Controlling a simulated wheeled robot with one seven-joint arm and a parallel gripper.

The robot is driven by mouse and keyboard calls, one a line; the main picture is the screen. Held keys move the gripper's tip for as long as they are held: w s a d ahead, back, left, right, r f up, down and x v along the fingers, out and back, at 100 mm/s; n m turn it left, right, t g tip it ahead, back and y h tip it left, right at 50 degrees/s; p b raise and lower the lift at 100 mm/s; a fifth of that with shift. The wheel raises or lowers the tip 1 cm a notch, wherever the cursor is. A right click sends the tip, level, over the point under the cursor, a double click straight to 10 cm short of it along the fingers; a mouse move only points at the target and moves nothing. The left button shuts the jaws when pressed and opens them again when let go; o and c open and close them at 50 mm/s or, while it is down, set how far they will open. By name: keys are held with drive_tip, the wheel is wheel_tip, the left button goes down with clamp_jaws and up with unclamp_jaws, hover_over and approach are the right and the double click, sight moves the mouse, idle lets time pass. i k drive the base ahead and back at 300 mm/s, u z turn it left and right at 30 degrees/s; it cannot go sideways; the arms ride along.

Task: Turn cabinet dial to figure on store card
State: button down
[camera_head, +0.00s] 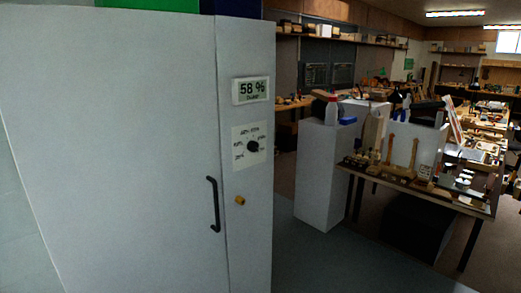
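The cabinet (110,150) is tall and pale grey and fills the left half of the view, with its door shut. The dial (253,147) is a small dark knob on a white plate (240,159) at the right of the cabinet front. Percent figures are printed around it, too small to read surely. I cannot tell which figure the knob points at. A display (251,90) above it reads 58 %, with a small blurred word below. I cannot make out a store card. My gripper is not in view.
A black door handle (213,205) and a small yellow knob (240,201) sit below the dial. A white pedestal (321,175) and a crowded wooden bench (450,199) stand to the right. The floor (325,262) before them is clear.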

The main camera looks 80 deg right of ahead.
sight(252, 145)
drive_tip(key=z, duration=2.6)
drive_tip(key=k, duration=0.35)
drive_tip(key=z, duration=0.7)
drive_tip(key=i, duration=0.95)
drive_tip(key=u, duration=0.45)
